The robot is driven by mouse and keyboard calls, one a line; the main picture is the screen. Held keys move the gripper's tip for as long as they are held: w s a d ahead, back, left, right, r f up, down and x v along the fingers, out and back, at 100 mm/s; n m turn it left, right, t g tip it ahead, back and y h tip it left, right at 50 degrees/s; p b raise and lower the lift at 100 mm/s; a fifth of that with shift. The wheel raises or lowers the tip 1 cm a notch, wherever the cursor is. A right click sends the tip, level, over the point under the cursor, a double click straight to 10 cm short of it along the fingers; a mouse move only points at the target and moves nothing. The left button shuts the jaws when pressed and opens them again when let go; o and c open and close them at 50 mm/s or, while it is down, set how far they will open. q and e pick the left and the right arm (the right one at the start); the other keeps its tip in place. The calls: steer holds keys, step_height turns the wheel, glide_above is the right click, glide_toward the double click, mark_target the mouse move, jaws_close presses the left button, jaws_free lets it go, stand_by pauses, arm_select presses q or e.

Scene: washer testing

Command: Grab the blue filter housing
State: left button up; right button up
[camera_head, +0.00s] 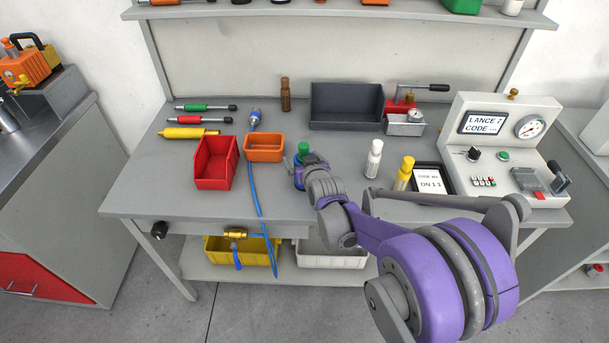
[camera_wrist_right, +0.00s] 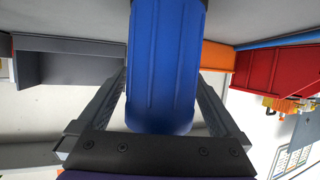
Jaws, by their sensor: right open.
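The blue filter housing (camera_wrist_right: 163,65) is a ribbed blue cylinder that fills the middle of the right wrist view. In the head view it stands on the workbench, with its green top (camera_head: 302,148) showing and most of its blue body hidden behind my right gripper (camera_head: 305,166). In the right wrist view, my right gripper (camera_wrist_right: 162,90) is open, with one finger on each side of the blue body. I cannot tell whether the fingers touch it. My left gripper is in neither view.
An orange bin (camera_head: 263,149) and a red bin (camera_head: 215,163) stand left of the housing. A dark grey bin (camera_head: 346,107) is behind it. White (camera_head: 374,158) and yellow (camera_head: 404,174) bottles stand to the right, near the gauge console (camera_head: 505,150). A blue hose (camera_head: 255,190) hangs over the front edge.

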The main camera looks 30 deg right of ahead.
jaws_close()
stand_by(0.5)
